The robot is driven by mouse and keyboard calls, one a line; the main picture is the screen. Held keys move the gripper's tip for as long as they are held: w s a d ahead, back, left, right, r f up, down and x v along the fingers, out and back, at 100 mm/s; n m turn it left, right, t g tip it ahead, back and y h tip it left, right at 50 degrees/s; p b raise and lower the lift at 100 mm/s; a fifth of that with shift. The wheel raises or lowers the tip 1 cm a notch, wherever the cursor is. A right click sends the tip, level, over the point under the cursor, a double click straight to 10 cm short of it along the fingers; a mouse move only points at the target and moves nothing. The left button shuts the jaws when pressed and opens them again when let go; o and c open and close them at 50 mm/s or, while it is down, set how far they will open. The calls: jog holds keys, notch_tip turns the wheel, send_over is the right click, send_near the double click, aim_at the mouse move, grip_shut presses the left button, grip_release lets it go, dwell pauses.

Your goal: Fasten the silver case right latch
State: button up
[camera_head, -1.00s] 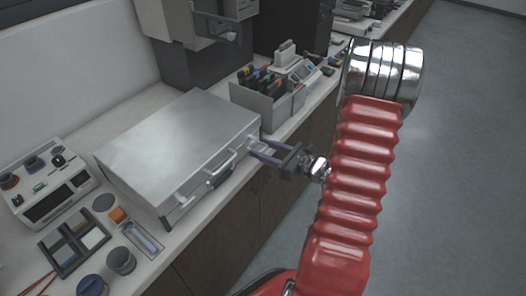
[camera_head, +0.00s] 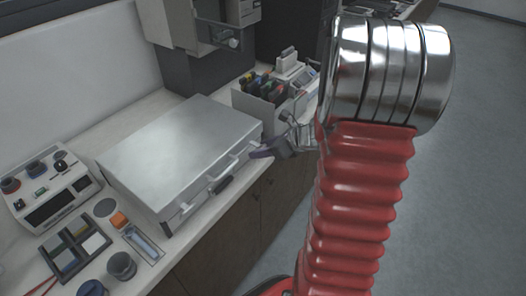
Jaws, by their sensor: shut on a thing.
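The silver case (camera_head: 178,150) lies flat on the counter with its lid down. Its handle (camera_head: 222,177) is on the front face and its left latch (camera_head: 184,211) is near the left front corner. My gripper (camera_head: 259,152) is at the right end of the front face, its purple fingers shut on the right latch. The fingers mostly hide this latch, so its exact position is unclear. My red arm with its silver joint stands to the right of the gripper.
A grey bin with coloured handles (camera_head: 258,105) stands just behind the case's right end. A control box (camera_head: 45,190), a sectioned tray (camera_head: 75,247) and small cups (camera_head: 121,265) lie at the left. Floor space at the right is clear.

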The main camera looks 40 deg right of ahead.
jog(key=shift+w+a+r+g+h, duration=0.15)
jog(key=shift+w+r+g+h, duration=0.15)
jog(key=shift+g, duration=0.7)
jog(key=shift+w+a+r+g+h, duration=0.2)
jog(key=shift+w+g+h, duration=0.2)
jog(key=shift+g, duration=0.6)
jog(key=o, duration=0.9)
jog(key=shift+w, duration=0.1)
jog(key=shift+c, duration=0.2)
jog(key=shift+d+r, duration=0.1)
jog(key=shift+r, duration=0.1)
jog(key=shift+r, duration=0.25)
jog(key=v, duration=1.3)
jog(key=shift+n, duration=0.3)
